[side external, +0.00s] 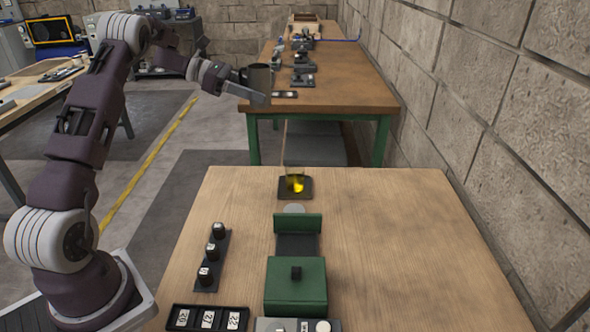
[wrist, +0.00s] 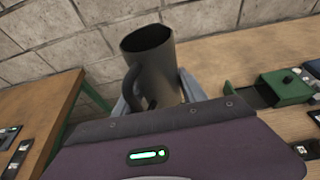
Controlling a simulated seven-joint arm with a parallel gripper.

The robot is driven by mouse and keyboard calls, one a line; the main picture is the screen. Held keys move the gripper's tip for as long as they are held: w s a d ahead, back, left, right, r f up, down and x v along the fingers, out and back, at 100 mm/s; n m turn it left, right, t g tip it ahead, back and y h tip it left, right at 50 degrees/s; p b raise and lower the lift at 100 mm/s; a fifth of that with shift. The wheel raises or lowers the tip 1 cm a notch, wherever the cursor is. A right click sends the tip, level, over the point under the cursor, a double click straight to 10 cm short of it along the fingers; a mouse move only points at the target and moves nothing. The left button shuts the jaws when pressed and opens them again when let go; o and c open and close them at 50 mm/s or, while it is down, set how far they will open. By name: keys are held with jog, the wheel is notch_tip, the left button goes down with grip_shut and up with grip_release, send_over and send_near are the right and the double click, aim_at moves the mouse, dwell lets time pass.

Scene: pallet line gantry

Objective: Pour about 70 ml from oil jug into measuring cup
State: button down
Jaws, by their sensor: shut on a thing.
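The oil jug (side external: 257,76) is a dark grey, open-topped vessel with a handle. My gripper (side external: 252,94) is shut on it and holds it in the air, high above the near table and behind the measuring cup in the picture. In the wrist view the jug (wrist: 158,62) stands between my fingers, handle to the left, mouth facing up; its inside is dark and no oil level shows. The measuring cup (side external: 295,181) is small and clear, with yellow liquid in it, on a dark square pad. A faint thin vertical line shows just above the cup; I cannot tell whether it is liquid.
A green box (side external: 296,287) with a black knob and an upright green plate (side external: 298,223) stand in front of the cup. A rack of black knobbed pieces (side external: 212,260) and a numbered tray (side external: 207,318) lie left. The table's right side is clear; a block wall rises beyond.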

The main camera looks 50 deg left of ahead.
notch_tip(320, 180, down, 23)
jog(key=shift+r, duration=0.1)
jog(key=shift+d+r+y, duration=0.1)
jog(key=shift+r+y, duration=0.05)
jog(key=shift+y, duration=0.15)
jog(key=shift+w+d+r+m+g+y+p, duration=0.15)
jog(key=shift+d+r+m+g+y+p, duration=0.15)
jog(key=shift+g+y, duration=0.3)
jog(key=shift+w+d+r+m+g+y+p, duration=0.1)
jog(key=shift+d+r+m+g+y+p, duration=0.2)
jog(key=shift+y, duration=0.4)
jog(key=d+r+g+y, duration=0.1)
jog(key=d+r+y, duration=0.1)
jog(key=y, duration=0.1)
jog(key=shift+w+m+g+p, duration=0.3)
jog(key=shift+w+g+p, duration=0.05)
jog(key=shift+g, duration=0.05)
jog(key=shift+a+r+m+g+y+p, duration=0.15)
jog(key=shift+r+g+y+p, duration=0.2)
jog(key=shift+y, duration=0.3)
jog(key=shift+r+m+g+y+p, duration=0.15)
jog(key=shift+r+y+p, duration=0.2)
jog(key=shift+y, duration=0.3)
jog(key=shift+r, duration=0.15)
jog(key=shift+r+g+y+p, duration=0.5)
jog(key=shift+r+y+p, duration=0.35)
jog(key=shift+y+p, duration=0.5)
